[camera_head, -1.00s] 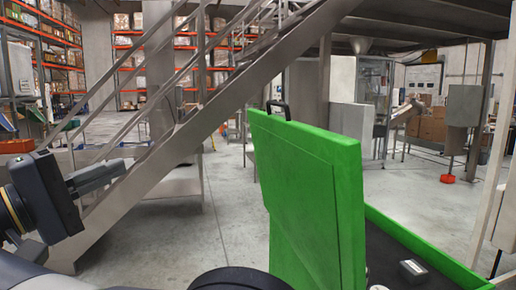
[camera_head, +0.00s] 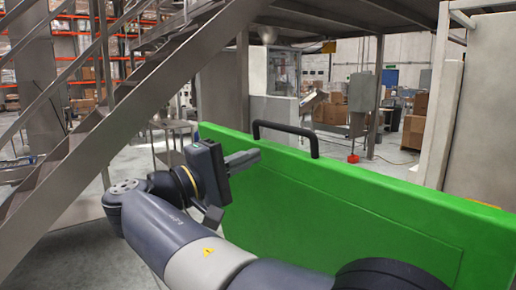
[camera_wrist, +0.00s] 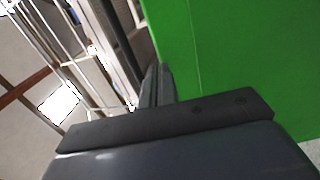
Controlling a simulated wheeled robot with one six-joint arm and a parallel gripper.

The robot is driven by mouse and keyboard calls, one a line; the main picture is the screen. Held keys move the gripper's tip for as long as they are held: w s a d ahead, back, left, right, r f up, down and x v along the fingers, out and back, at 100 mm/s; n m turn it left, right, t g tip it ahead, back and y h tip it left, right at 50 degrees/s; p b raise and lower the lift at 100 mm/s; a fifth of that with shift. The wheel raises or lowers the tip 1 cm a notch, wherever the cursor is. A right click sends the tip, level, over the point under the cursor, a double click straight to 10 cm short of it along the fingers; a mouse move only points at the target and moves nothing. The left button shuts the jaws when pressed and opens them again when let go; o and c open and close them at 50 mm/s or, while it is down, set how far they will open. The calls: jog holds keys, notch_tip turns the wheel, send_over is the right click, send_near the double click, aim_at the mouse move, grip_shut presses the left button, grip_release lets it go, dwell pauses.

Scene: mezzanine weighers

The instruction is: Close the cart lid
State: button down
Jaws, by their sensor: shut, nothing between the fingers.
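The green cart lid (camera_head: 330,212) stands raised, its broad face filling the lower right of the head view. A black handle (camera_head: 287,125) sits on its top edge. My gripper (camera_head: 256,156) is shut and empty, in front of the lid's left part near the top edge, left of the handle. In the wrist view the shut fingers (camera_wrist: 158,84) lie close beside the green lid (camera_wrist: 230,60). I cannot tell whether they touch it. The cart's body is hidden in the head view.
A metal staircase (camera_head: 125,95) slopes across the left. Behind the lid are a grey cabinet (camera_head: 361,92), cardboard boxes (camera_head: 330,112) and a red object (camera_head: 353,158) on the floor. A pale upright panel (camera_head: 485,120) stands at the right.

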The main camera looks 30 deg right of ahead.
jog(key=shift+x, duration=0.95)
jog(key=shift+d+r, duration=0.1)
jog(key=shift+d, duration=0.3)
jog(key=shift+p, duration=0.3)
